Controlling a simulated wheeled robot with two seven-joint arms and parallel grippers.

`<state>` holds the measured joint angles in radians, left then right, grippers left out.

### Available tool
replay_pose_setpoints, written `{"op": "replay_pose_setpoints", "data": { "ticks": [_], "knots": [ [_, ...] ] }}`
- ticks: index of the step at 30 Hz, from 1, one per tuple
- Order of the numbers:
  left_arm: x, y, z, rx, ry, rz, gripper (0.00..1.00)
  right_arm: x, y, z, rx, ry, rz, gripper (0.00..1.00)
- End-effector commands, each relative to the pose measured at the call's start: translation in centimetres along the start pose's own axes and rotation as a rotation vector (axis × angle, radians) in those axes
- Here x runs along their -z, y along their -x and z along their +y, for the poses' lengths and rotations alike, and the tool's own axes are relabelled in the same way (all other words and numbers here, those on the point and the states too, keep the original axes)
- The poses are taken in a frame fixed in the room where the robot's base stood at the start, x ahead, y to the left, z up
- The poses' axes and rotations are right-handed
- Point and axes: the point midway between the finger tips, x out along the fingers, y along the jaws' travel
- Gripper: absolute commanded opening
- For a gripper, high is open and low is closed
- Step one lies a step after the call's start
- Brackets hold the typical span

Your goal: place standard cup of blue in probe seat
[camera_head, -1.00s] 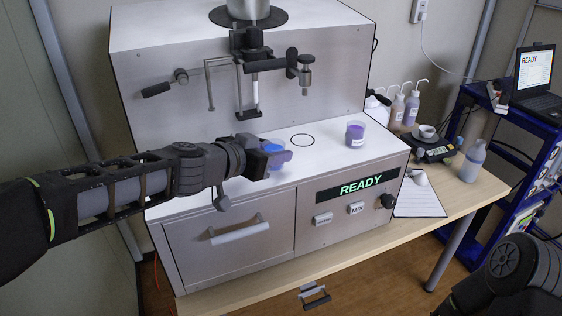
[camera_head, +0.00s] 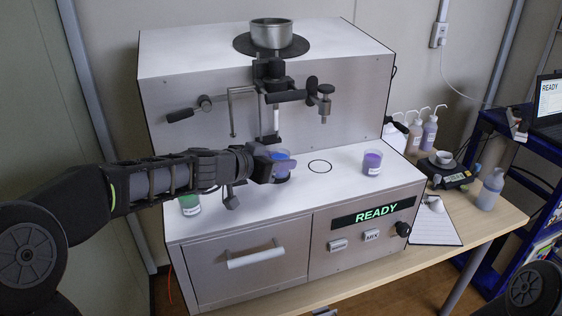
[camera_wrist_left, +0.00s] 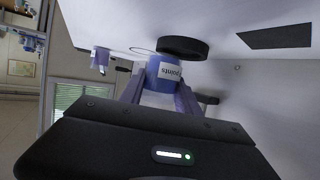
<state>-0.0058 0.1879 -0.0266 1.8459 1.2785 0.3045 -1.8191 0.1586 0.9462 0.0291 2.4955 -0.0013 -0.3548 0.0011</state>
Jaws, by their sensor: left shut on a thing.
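The cup of blue (camera_head: 283,157) is between the fingers of my left gripper (camera_head: 284,170), above the white deck under the probe bracket (camera_head: 270,140). My left gripper is shut on it. In the left wrist view the same cup (camera_wrist_left: 163,74) shows a white label and appears inverted in the picture. A round black disc (camera_wrist_left: 183,48), which looks like the probe seat, lies right at the cup's base. I cannot tell whether they touch. In the head view my gripper hides that spot. My right gripper is out of view; only part of its arm shows.
A green cup (camera_head: 190,205) stands at the deck's left, near my forearm. A clamp arm (camera_head: 312,96) overhangs the deck. Bottles (camera_head: 429,132) stand on the right.

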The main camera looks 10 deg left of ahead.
Motion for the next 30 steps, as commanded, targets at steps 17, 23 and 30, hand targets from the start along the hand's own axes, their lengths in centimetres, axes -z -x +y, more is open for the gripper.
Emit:
{"op": "replay_pose_setpoints", "data": {
  "ticks": [17,23,30],
  "knots": [
    [-0.9,-1.8,-2.2,0.000,-0.001,-0.001,0.00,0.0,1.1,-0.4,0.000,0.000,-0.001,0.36],
    [-0.9,-1.8,-2.2,0.000,-0.001,0.000,0.00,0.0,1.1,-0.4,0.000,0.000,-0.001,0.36],
    [-1.1,-1.9,-2.2,0.000,-0.002,0.000,0.00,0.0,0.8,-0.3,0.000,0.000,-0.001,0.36]
  ]
}}
